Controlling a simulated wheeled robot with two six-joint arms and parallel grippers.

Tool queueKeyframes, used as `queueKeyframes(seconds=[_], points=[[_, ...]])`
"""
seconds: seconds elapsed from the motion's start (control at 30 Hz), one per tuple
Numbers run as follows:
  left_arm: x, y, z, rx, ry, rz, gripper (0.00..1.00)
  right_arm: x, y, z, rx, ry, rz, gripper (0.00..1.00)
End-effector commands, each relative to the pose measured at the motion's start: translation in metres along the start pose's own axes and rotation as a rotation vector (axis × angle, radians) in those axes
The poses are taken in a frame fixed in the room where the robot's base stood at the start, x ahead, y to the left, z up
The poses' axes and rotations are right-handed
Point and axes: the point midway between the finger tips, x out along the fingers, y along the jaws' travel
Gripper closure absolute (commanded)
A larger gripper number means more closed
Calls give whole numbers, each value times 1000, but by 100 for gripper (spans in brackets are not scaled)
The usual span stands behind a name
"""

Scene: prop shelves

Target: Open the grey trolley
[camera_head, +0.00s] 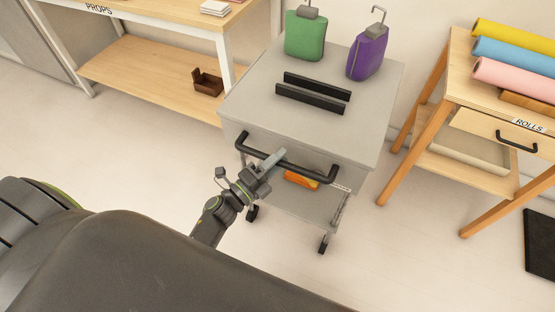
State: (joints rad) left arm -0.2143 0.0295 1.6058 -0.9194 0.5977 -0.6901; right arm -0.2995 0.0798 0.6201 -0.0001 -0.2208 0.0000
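The grey trolley (318,128) stands in the middle of the view on castors. Its front has a long black bar handle (312,176), and its front panel looks closed. My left gripper (272,160) is at the left half of this handle, its fingers overlapping the bar. I cannot tell whether the fingers are closed around the bar or only beside it. My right gripper is not in view.
A green bottle (305,37) and a purple bottle (367,55) stand on the trolley, behind a black slotted rack (312,92). An orange item (300,180) lies on its lower shelf. A props table (150,65) is left, a rolls table (500,110) right.

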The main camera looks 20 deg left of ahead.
Motion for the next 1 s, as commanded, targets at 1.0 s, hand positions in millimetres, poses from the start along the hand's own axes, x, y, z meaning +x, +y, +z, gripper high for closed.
queueKeyframes(seconds=[1.0], points=[[-132, 4, 0, 1, 2, 4, 60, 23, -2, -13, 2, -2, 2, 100]])
